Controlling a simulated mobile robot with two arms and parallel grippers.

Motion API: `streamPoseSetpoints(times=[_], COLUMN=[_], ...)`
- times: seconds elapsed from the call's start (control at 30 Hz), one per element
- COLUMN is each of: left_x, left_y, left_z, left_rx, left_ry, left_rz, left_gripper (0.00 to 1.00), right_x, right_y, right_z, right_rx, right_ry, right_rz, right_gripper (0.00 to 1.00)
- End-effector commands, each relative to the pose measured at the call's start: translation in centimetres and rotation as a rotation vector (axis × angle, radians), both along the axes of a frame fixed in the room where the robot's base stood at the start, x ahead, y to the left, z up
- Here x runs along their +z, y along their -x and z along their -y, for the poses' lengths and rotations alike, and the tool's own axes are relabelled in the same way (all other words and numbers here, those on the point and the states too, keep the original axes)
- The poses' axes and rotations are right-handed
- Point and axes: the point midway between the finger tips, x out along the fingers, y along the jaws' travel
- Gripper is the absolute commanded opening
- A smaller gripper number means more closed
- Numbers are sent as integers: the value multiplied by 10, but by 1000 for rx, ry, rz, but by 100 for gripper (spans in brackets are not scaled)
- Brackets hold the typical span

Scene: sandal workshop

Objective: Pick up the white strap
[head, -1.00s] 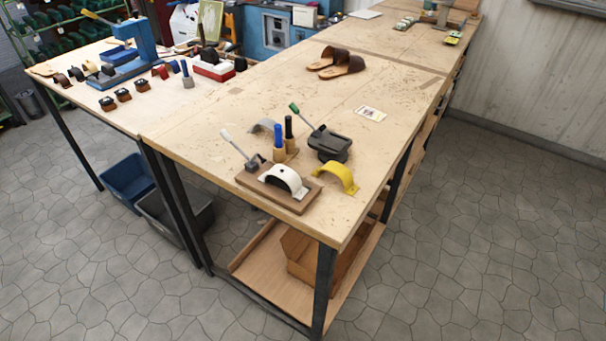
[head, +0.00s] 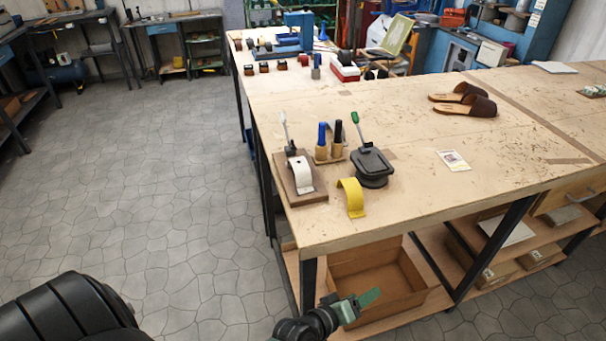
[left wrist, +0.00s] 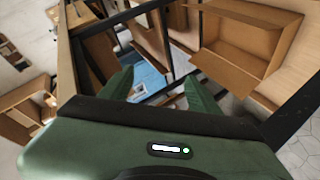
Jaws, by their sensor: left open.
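The white strap (head: 302,176) is a curved band on a brown wooden board with a lever clamp (head: 289,146), near the left corner of the workbench (head: 400,215). My left gripper (head: 368,298) is low in front of the bench, below its top and well apart from the strap. In the left wrist view my left gripper (left wrist: 160,88) shows two green fingers spread apart with nothing between them. The strap does not show in that view. My right gripper is not in view.
A yellow strap (head: 351,197), a black press (head: 371,167) and blue and black bottles (head: 322,141) stand close to the white strap. Brown sandals (head: 466,100) and a card (head: 453,160) lie farther right.

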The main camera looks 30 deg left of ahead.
Motion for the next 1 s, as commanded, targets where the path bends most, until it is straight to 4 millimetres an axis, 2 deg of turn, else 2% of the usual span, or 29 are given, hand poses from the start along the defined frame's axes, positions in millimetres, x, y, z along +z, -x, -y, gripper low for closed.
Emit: streamPoseSetpoints(times=[0.03, 0.1, 0.3, 0.4, 0.57, 0.73, 0.87, 0.9, 1.0], left_x=[35, 79, 188, 234, 271, 299, 297, 291, 273], left_y=[-12, -23, -35, -45, -62, -74, -75, -75, -70], left_z=[2, 4, 3, -9, -41, -96, -147, -160, -184], left_rx=[21, 41, 69, 133, 278, 487, 703, 773, 930], left_ry=[69, 158, 381, 564, 845, 1234, 1594, 1701, 1908], left_rz=[59, 125, 288, 383, 497, 638, 753, 784, 847], left_gripper=[62, 62, 62, 62, 62, 62, 62, 62, 62], right_x=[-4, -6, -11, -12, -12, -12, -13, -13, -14], right_y=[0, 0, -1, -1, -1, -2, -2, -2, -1], right_z=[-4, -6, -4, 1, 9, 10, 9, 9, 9], right_rx=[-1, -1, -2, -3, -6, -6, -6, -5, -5], right_ry=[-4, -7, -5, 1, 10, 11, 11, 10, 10], right_rz=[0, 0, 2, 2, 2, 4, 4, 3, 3], right_gripper=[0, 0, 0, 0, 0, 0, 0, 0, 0])
